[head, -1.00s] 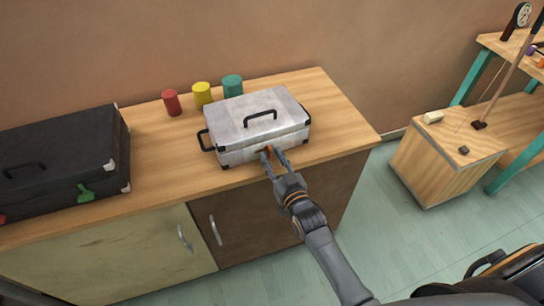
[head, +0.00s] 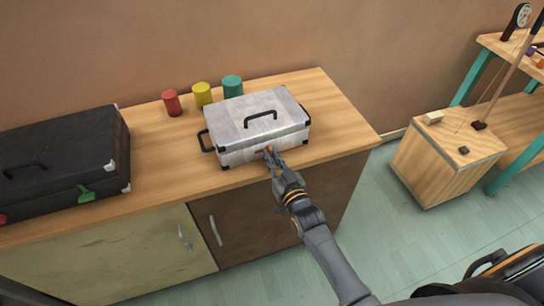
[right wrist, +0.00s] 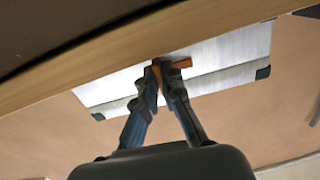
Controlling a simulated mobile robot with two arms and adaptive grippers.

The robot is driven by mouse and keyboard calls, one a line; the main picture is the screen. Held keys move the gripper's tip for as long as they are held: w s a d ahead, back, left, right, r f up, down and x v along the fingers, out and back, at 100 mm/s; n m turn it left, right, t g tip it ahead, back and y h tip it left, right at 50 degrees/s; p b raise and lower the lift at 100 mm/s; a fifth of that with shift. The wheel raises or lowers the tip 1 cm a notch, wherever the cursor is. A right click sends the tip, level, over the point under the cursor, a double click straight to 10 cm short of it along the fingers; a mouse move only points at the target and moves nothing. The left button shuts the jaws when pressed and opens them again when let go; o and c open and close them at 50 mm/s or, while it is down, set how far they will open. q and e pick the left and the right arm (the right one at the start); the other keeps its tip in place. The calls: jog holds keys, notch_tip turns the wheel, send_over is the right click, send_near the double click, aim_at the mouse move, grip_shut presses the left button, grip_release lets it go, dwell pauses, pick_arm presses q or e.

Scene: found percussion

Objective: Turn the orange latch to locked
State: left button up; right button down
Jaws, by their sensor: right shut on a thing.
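The orange latch (head: 268,149) is on the front face of the silver case (head: 240,118), which stands closed on the wooden counter. My right gripper (head: 271,155) is shut on the latch at the front of the case. In the right wrist view the fingertips (right wrist: 164,74) pinch the orange latch (right wrist: 180,64), and part of it sticks out to the right of them. The fingers hide the rest of the latch. My left gripper is not in view.
A black case (head: 60,155) with a green latch (head: 86,193) stands at the left on the counter (head: 170,172). Red (head: 171,103), yellow (head: 202,94) and teal (head: 232,87) cylinders stand behind the silver case. A wooden box (head: 440,165) stands on the floor at the right.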

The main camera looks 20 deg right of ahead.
jog(key=m+p, duration=0.1)
jog(key=m, duration=0.7)
jog(key=shift+a+m+p, duration=0.1)
jog(key=shift+m+p, duration=0.25)
jog(key=shift+m, duration=0.05)
jog(key=m, duration=0.3)
jog(key=shift+m, duration=0.4)
jog(key=m+b, duration=0.1)
jog(key=m, duration=0.3)
jog(key=shift+m, duration=0.3)
jog(key=c, duration=1.5)
grip_release()
jog(key=s, duration=0.8)
jog(key=s+d, duration=0.1)
jog(key=s, duration=0.3)
jog(key=shift+d, duration=0.1)
